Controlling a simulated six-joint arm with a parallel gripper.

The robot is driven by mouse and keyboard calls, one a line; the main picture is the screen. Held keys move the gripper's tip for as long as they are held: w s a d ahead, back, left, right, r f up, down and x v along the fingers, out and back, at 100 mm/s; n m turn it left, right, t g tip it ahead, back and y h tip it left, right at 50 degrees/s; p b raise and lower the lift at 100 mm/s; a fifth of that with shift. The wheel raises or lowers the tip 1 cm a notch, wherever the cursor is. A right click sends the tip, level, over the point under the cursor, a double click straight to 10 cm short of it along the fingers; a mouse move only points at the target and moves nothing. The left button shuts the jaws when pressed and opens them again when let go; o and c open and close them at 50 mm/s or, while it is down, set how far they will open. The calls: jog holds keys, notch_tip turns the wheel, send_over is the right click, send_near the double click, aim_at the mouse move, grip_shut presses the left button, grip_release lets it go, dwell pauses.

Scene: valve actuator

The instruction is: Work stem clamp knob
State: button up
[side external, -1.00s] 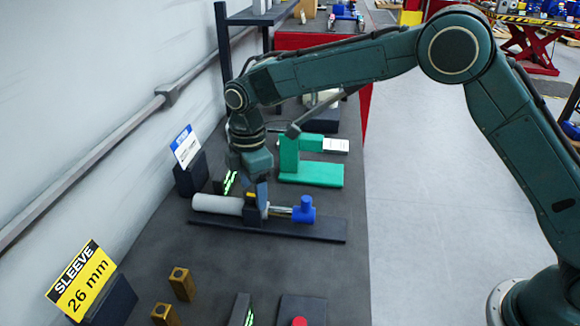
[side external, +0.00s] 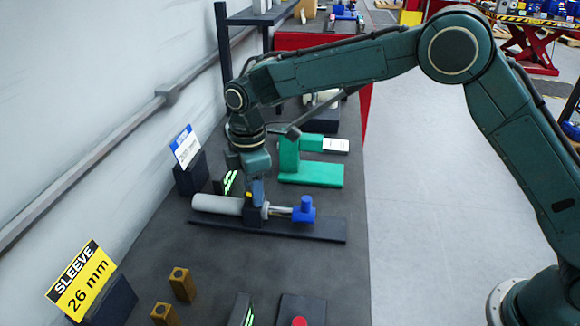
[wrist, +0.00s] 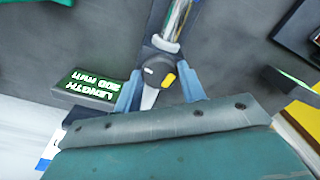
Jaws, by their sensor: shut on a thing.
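The valve actuator lies on a dark base plate (side external: 320,231) in the side view. It has a light grey cylinder (side external: 217,204), a dark clamp block (side external: 252,215), a metal stem (side external: 281,210) and a blue end piece (side external: 304,211). My gripper (side external: 257,200) points down at the clamp block. In the wrist view my gripper's blue fingers (wrist: 160,88) stand on both sides of the clamp knob (wrist: 156,70), grey with a yellow patch, and are shut on it. The finger contact is partly hidden in both views.
A green fixture (side external: 312,174) stands behind the actuator. A green-lettered length display (wrist: 90,85) is close to my gripper. Small brown blocks (side external: 182,284) and a yellow sleeve sign (side external: 81,283) are in front. The bench's right side is mostly clear.

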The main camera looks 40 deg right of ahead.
jog(key=m, duration=0.3)
jog(key=shift+m, duration=0.4)
jog(key=m, duration=0.3)
jog(key=shift+m, duration=0.3)
jog(key=m, duration=0.4)
jog(key=shift+r, duration=0.1)
jog(key=m, duration=0.4)
jog(key=o, duration=1)
